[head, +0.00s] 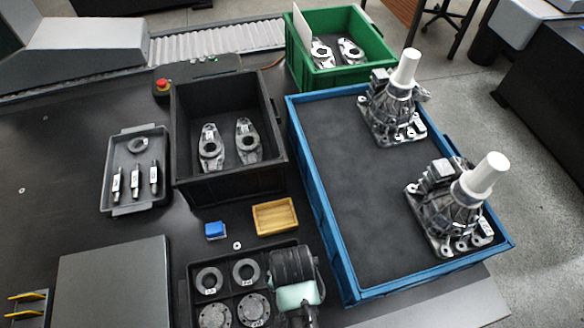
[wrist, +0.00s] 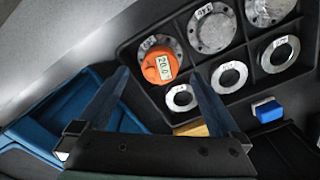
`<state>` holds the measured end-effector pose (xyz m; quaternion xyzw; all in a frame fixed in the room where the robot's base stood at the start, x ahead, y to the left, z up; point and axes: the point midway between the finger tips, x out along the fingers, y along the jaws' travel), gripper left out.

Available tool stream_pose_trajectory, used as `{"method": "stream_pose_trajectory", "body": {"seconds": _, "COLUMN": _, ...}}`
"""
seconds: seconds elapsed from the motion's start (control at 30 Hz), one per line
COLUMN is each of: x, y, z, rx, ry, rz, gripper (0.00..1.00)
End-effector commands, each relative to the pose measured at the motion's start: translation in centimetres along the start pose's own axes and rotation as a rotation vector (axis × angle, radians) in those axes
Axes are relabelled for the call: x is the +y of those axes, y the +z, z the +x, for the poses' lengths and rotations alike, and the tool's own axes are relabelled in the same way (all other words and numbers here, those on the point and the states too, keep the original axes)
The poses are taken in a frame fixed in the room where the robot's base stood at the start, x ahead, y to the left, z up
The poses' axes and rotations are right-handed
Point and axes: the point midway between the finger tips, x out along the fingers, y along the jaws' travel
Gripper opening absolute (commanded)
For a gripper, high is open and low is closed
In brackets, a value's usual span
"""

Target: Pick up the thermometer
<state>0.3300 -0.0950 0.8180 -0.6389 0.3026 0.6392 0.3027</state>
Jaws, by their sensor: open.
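The thermometer (wrist: 160,66) is an orange round-headed device with a display reading about 20.0. In the wrist view it sits at a compartment of the black divided tray (wrist: 133,55), over a grey metal disc. My gripper (wrist: 158,75) is open, its two dark fingers pointing toward the thermometer, which appears between their tips. The distance between them is hard to tell; nothing is held. In the head view my gripper (head: 296,298) is over the right part of the divided tray (head: 221,290), and the thermometer is hidden there.
A tan tray (head: 275,216) and a blue block (head: 215,230) lie behind the divided tray. A black bin (head: 235,184) stands farther back. A grey plate (head: 112,285) lies left.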

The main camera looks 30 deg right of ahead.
Motion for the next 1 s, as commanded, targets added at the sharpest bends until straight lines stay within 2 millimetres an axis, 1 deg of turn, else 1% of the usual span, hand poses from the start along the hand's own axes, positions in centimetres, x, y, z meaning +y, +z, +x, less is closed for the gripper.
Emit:
{"method": "stream_pose_trajectory", "body": {"seconds": 0.1, "x": 0.1, "y": 0.0, "z": 1.9, "rx": -0.002, "ry": 0.002, "rz": 0.000, "gripper": 1.00}}
{"method": "stream_pose_trajectory", "body": {"seconds": 0.2, "x": 0.0, "y": 0.0, "z": 2.9, "rx": -0.001, "ry": 0.001, "rz": 0.000, "gripper": 1.00}}
{"method": "stream_pose_trajectory", "body": {"seconds": 0.3, "x": 0.0, "y": 0.0, "z": 3.3, "rx": 0.000, "ry": 0.000, "rz": 0.000, "gripper": 1.00}}
{"method": "stream_pose_trajectory", "body": {"seconds": 0.47, "x": 0.0, "y": 0.0, "z": 3.3, "rx": 0.001, "ry": 0.000, "rz": 0.000, "gripper": 1.00}}
{"method": "stream_pose_trajectory", "body": {"seconds": 0.5, "x": 0.0, "y": 0.0, "z": 3.3, "rx": 0.001, "ry": 0.000, "rz": 0.000, "gripper": 0.98}}
{"method": "stream_pose_trajectory", "body": {"seconds": 0.57, "x": 0.0, "y": 0.0, "z": 3.3, "rx": 0.001, "ry": 0.000, "rz": 0.000, "gripper": 0.87}}
{"method": "stream_pose_trajectory", "body": {"seconds": 0.7, "x": 0.0, "y": 0.0, "z": 3.3, "rx": 0.001, "ry": 0.000, "rz": 0.000, "gripper": 0.62}}
{"method": "stream_pose_trajectory", "body": {"seconds": 0.97, "x": 0.0, "y": 0.0, "z": 3.3, "rx": 0.001, "ry": 0.000, "rz": 0.000, "gripper": 0.15}}
{"method": "stream_pose_trajectory", "body": {"seconds": 1.0, "x": 0.0, "y": 0.0, "z": 3.3, "rx": 0.001, "ry": 0.000, "rz": 0.000, "gripper": 0.08}}
